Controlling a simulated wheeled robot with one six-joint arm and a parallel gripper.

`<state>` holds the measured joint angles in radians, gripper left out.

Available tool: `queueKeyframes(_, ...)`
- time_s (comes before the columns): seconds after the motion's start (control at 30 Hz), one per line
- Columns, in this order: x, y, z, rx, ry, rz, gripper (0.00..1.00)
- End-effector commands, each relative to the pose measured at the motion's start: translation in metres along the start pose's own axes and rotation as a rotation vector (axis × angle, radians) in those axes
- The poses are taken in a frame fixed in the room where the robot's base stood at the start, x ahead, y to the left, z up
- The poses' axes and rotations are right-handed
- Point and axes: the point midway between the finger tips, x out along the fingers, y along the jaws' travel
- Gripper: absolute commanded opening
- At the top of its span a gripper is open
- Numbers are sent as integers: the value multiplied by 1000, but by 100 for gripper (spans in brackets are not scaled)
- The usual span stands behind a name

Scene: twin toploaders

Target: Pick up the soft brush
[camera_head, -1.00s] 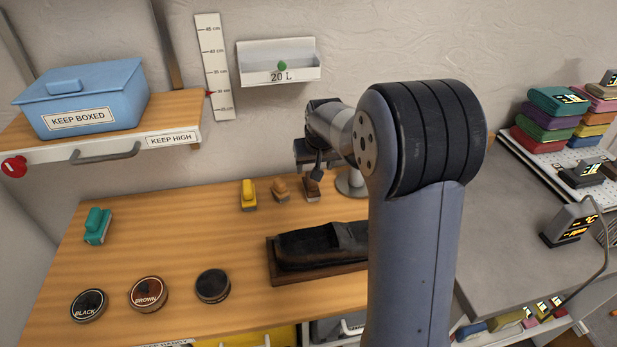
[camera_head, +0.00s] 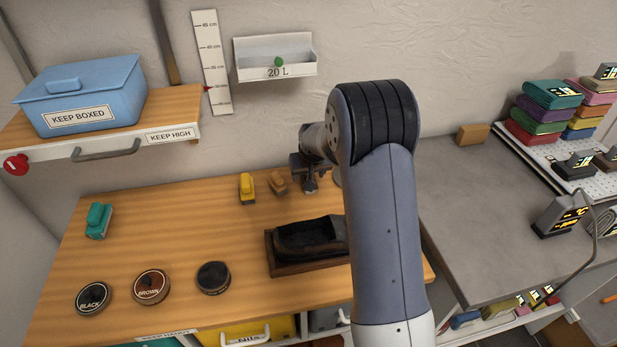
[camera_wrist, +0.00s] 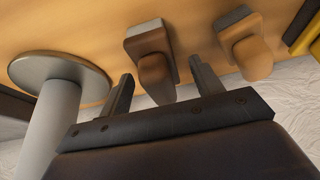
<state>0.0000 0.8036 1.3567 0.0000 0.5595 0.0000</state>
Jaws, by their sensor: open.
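Several small brushes stand on the wooden bench; I cannot tell by label which is the soft one. A brown brush with a pale base (camera_wrist: 148,38) lies between my open fingers in the wrist view, and the gripper mostly hides it in the head view. A tan brush (camera_wrist: 243,42) stands to its right, and shows in the head view (camera_head: 277,182). A yellow brush (camera_head: 247,188) is left of the tan one. My gripper (camera_wrist: 161,68) is open and empty, pointing down at the brown brush; contact is unclear.
A round grey disc on a post (camera_wrist: 60,78) is close to my left finger in the wrist view. A dark tray (camera_head: 300,268) holds a black shoe-like item. Several polish tins (camera_head: 151,286) lie at the front left. A shelf (camera_head: 185,110) overhangs the left.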

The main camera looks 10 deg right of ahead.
Motion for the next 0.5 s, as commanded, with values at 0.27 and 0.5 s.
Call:
queueKeyframes(0.27, 1, 0, 0, 0, 0, 0, 59)
queueKeyframes(0.5, 1, 0, 0, 0, -1, 0, 39)
